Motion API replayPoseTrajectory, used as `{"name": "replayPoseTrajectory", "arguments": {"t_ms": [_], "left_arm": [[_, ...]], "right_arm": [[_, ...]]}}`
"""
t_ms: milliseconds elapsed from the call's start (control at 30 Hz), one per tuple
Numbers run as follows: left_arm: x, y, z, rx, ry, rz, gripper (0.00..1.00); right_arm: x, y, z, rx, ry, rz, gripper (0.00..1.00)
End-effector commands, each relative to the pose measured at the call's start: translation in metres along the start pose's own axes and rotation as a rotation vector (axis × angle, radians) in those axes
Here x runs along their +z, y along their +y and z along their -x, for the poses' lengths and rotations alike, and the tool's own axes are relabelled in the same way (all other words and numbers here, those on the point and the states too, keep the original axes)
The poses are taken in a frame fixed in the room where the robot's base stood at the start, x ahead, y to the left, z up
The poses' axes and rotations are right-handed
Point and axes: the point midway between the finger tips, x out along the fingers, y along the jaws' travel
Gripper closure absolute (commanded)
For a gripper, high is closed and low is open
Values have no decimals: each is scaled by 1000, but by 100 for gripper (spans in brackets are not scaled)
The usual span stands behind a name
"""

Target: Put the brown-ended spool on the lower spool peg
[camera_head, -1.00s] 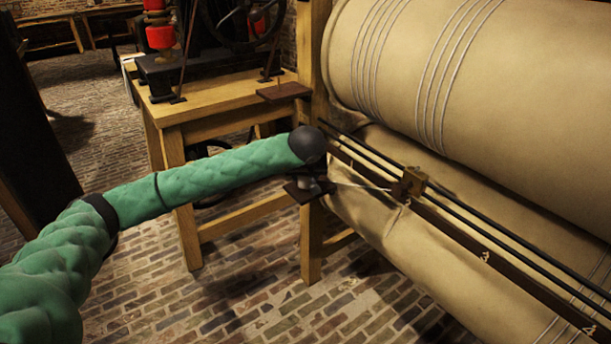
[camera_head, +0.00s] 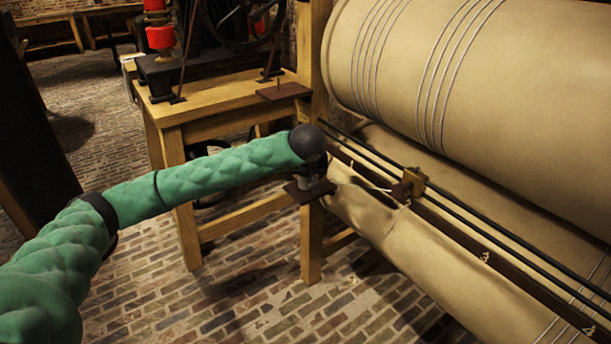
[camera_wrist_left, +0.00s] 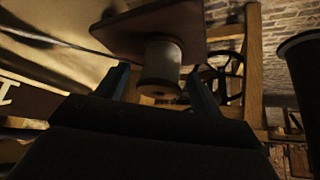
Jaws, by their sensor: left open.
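The spool (camera_wrist_left: 162,60) has a grey barrel and a brown end. In the wrist view it stands against the dark square board of the lower peg (camera_wrist_left: 150,22). In the head view the spool (camera_head: 319,186) shows as a small grey shape on that lower board (camera_head: 301,194), just under my left gripper (camera_head: 316,172). My left gripper's fingers (camera_wrist_left: 160,82) lie open on either side of the spool, with gaps showing. The peg itself is hidden by the spool. My right gripper is in neither view.
An upper board (camera_head: 284,91) with a thin bare peg sits at the wooden table's corner (camera_head: 225,100). The large cloth rollers (camera_head: 480,80), dark rails (camera_head: 470,225) and a brass carriage (camera_head: 410,184) are close on the right. Brick floor (camera_head: 240,290) lies open below.

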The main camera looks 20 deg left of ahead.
Motion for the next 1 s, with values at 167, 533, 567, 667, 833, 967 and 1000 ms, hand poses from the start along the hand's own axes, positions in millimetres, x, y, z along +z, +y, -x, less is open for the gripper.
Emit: {"name": "replayPoseTrajectory", "arguments": {"t_ms": [167,533,567,667,833,967,1000], "left_arm": [[-2,0,40,2,5,0,34],[-1,0,100,2,3,-1,34],[-1,0,103,2,3,-1,34],[-1,0,109,1,3,1,34],[-1,0,112,0,2,0,34],[0,1,112,3,-1,1,34],[3,3,110,10,-10,4,34]], "right_arm": [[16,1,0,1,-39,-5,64],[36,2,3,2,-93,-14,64],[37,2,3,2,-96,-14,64],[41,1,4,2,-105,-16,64],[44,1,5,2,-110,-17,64],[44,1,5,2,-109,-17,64],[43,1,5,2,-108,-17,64]]}}
